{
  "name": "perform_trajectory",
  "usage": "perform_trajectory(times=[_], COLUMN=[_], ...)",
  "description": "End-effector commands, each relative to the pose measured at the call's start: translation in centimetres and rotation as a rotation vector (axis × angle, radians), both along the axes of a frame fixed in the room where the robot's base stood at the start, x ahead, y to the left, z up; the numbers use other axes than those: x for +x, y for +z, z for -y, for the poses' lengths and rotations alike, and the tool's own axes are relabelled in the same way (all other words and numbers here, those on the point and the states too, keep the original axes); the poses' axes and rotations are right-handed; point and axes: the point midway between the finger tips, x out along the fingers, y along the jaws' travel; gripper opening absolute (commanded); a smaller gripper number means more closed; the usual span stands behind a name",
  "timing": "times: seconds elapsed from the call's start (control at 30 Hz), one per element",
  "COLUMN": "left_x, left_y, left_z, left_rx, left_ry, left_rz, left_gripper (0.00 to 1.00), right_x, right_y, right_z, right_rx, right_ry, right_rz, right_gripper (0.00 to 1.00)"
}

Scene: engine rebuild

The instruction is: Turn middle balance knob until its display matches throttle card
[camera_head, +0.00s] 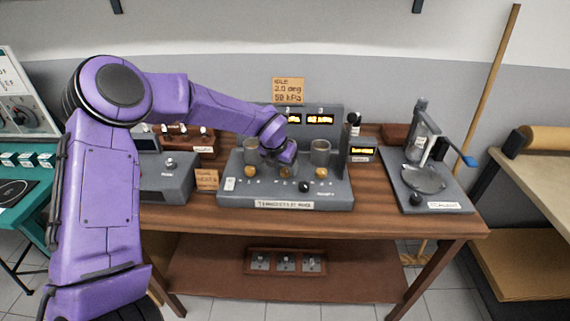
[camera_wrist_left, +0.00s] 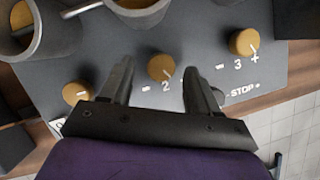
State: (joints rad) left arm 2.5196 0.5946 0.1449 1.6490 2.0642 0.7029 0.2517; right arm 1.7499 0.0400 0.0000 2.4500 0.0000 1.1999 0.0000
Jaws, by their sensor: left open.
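The throttle rig (camera_head: 285,202) stands on the wooden bench, with a row of yellow knobs on its sloped face. In the left wrist view the middle knob (camera_wrist_left: 161,67), marked 2, sits between and just beyond the fingertips of my left gripper (camera_wrist_left: 160,72), which is open. The knobs marked 3 (camera_wrist_left: 244,42) and the left one (camera_wrist_left: 77,93) show either side. In the head view my left gripper (camera_head: 280,158) is over the rig's middle and partly hides it. The throttle card (camera_head: 288,90) reads 2.0 deg and 50 hPa. Lit displays (camera_head: 319,119) show below it; their digits are too small to read.
Grey cylinders (camera_head: 320,152) rise behind the knobs. A grey instrument (camera_head: 165,175) stands left of the rig and a stand with a glass dish (camera_head: 425,180) right. The bench's front edge is clear.

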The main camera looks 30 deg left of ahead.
Motion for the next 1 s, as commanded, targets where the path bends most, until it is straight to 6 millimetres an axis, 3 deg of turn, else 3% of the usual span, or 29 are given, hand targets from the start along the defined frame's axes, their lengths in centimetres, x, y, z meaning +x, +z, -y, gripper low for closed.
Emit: perform_trajectory(times=[0.37, 0.53, 1.0], left_x=[0.6, 0.5, 0.5], left_y=[-1.0, -1.0, -0.8], left_z=[0.2, 0.2, -0.1], left_rx=[-0.001, 0.0, -0.004], left_ry=[-0.004, -0.003, -0.108], left_rz=[0.002, 0.002, 0.002], left_gripper=[0.61, 0.06, 0.05], right_x=[0.0, 0.0, 0.0], right_y=[0.2, 0.2, 1.5], right_z=[0.0, 0.0, 0.0], right_rx=[0.0, 0.0, 0.0], right_ry=[0.0, 0.0, 0.0], right_rz=[0.0, 0.0, 0.0], right_gripper=[0.43, 0.43, 0.43])
